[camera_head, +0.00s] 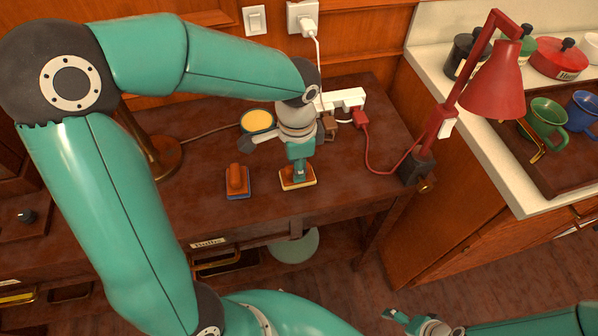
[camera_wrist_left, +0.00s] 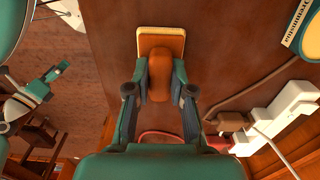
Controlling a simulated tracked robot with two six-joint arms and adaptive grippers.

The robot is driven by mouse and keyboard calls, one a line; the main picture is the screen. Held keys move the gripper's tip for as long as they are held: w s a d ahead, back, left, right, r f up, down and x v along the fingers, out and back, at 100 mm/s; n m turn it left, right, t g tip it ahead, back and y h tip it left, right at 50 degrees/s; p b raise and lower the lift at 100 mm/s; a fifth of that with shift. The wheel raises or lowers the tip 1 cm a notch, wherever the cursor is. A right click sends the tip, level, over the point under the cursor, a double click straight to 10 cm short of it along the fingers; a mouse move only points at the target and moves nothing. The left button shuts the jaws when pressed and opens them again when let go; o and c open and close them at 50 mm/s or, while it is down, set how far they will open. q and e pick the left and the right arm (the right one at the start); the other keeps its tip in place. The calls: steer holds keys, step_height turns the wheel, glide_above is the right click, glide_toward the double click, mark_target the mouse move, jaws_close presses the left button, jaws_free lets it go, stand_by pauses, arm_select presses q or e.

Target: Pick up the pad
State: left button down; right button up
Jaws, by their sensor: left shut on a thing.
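A pad (camera_head: 297,184) with an orange-brown top and a pale cream base sits on the dark wooden desk. In the left wrist view the same pad (camera_wrist_left: 160,44) shows its upright rounded handle between the fingers. My left gripper (camera_head: 299,168) points down over it and is shut on the handle. The base appears to rest on the desk, though a small gap cannot be ruled out. A second pad (camera_head: 237,183), orange with a blue base, lies to its left, apart. My right gripper (camera_head: 404,318) is low at the bottom right, away from the desk; its opening is unclear.
A yellow-topped round thing (camera_head: 257,121) and a white power strip (camera_head: 342,99) with plugs lie behind the gripper. A red lamp (camera_head: 492,85) stands at the desk's right end, its cord crossing the desk. The desk front around the pads is clear.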

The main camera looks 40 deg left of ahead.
arm_select(q)
step_height(320, 180, up, 20)
steer(key=p, duration=0.3)
stand_by(0.3)
steer(key=c, duration=1.7)
jaws_free()
steer(key=shift+c, duration=0.2)
jaws_close()
step_height(320, 180, down, 20)
steer(key=p, duration=0.4)
steer(key=shift+a+r, duration=0.1)
